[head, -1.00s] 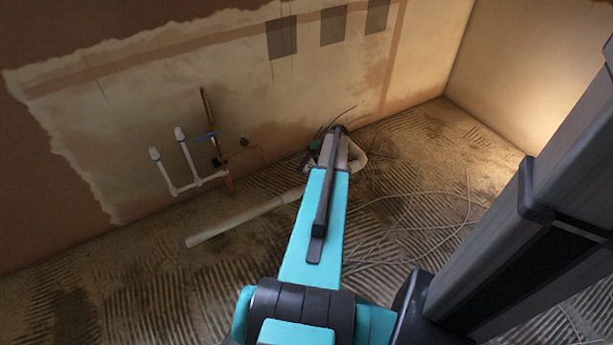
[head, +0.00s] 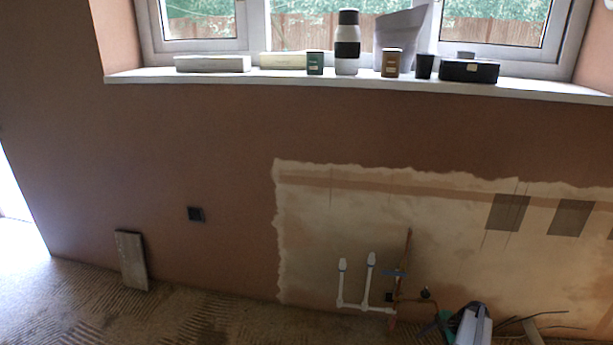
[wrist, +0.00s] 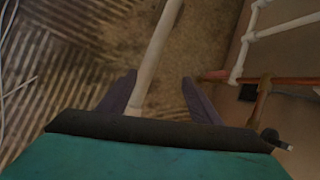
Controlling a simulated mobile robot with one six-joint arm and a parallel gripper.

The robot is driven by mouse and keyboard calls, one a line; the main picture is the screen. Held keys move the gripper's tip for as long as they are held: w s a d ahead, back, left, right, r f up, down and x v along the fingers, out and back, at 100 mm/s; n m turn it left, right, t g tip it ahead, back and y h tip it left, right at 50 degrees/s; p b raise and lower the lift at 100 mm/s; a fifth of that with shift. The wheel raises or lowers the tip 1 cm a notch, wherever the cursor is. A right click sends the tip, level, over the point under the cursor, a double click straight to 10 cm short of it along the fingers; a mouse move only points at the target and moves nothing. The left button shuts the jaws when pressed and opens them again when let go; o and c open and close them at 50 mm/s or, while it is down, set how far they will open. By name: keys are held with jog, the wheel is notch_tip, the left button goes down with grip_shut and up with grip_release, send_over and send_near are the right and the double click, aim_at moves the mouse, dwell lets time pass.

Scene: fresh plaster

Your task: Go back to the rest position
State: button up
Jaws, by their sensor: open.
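My gripper (wrist: 159,76) shows in the wrist view with its two dark fingers spread apart. Nothing is held between them. A pale pipe (wrist: 160,40) on the floor shows beyond and between the fingers; how far below them it lies is hard to tell.
White pipes (wrist: 247,45) and a copper pipe (wrist: 263,98) run by the wall at the right of the wrist view. The head view shows these white pipes (head: 342,285), a windowsill (head: 300,80) with several items, and a board (head: 131,260) leaning on the wall.

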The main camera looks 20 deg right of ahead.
jog(key=w+a+r+n+g+y+p, duration=0.1)
jog(key=w+a+n+p, duration=0.15)
jog(key=a, duration=0.75)
jog(key=w+a+r+n+g+p, duration=0.1)
jog(key=w+a+g+p, duration=0.2)
jog(key=a, duration=0.8)
jog(key=s+a+r+n+g+p, duration=0.1)
jog(key=a+n+p, duration=0.15)
jog(key=a, duration=0.55)
jog(key=s+a+r+n+p, duration=0.15)
jog(key=a+p, duration=0.25)
jog(key=a, duration=0.4)
jog(key=s+a+r+n+g+h+p, duration=0.1)
jog(key=s+a+r+n+g+p, duration=0.15)
jog(key=s+a, duration=0.35)
jog(key=s+a+r+n+g+h+p, duration=0.1)
jog(key=s+a+r+n+p, duration=0.15)
jog(key=s+a+p, duration=0.35)
jog(key=s+r+n+h, duration=0.2)
jog(key=s+r+n, duration=0.1)
jog(key=s+n, duration=0.5)
jog(key=shift+s+a+r+g+h, duration=0.3)
jog(key=shift+s+g+h, duration=0.1)
jog(key=shift+s, duration=0.55)
jog(key=shift+n, duration=0.25)
jog(key=shift+d, duration=0.1)
